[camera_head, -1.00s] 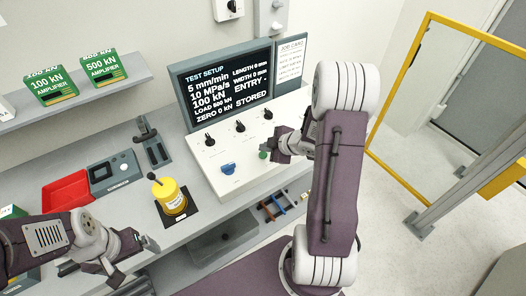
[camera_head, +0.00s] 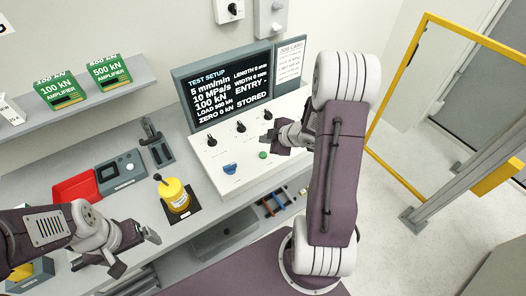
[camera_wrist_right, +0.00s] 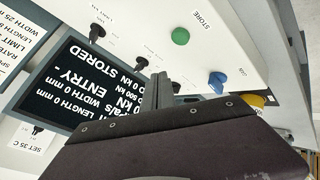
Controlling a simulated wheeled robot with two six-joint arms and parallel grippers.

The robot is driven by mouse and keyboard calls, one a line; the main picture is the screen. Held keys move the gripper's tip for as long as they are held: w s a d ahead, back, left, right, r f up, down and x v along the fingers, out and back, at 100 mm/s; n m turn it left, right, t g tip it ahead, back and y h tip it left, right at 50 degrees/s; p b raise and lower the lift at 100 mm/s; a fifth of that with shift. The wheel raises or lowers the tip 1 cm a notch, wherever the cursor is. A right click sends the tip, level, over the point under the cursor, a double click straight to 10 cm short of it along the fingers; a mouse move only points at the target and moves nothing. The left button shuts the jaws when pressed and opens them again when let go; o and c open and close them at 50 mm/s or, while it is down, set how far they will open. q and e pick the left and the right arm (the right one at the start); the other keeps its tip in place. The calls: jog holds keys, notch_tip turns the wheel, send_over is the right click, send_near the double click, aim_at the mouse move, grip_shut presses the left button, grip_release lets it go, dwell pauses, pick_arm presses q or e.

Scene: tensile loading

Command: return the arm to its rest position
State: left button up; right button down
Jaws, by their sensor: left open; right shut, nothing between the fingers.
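My right gripper (camera_head: 270,141) is shut and empty, held above the sloped white control panel (camera_head: 222,170) near its right side. In the right wrist view its closed fingers (camera_wrist_right: 163,84) stand in front of the panel, apart from the green button (camera_wrist_right: 180,36) and the blue knob (camera_wrist_right: 217,82). My left gripper (camera_head: 135,252) is open and empty at the lower left, in front of the bench. The green button also shows in the head view (camera_head: 263,155), just below my right gripper.
The screen (camera_head: 230,88) reads "STORED". A red tray (camera_head: 75,189) and a grey device (camera_head: 121,172) lie at left. Amplifier boxes (camera_head: 108,72) sit on the shelf. A yellow-framed guard (camera_head: 400,75) stands at right.

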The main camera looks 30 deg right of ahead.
dwell(0.6)
jog(key=shift+a+f, duration=0.1)
jog(key=shift+a, duration=0.05)
jog(key=w+a+r+b, duration=0.1)
jog(key=a+r+b, duration=0.1)
jog(key=a, duration=0.4)
jog(key=w+a+r+b, duration=0.1)
jog(key=a+r, duration=0.2)
jog(key=a, duration=0.2)
jog(key=s+f+m+g+h, duration=0.1)
jog(key=s+f+m+g, duration=0.2)
jog(key=s+m, duration=0.3)
jog(key=s+f+m+g+h, duration=0.1)
jog(key=s+f+m+g, duration=0.2)
jog(key=s, duration=1)
jog(key=m+g, duration=0.1)
jog(key=m, duration=0.2)
jog(key=shift+s+f+m+g, duration=0.2)
jog(key=shift+m+g, duration=0.1)
jog(key=shift+s+a, duration=0.1)
jog(key=shift+a, duration=0.05)
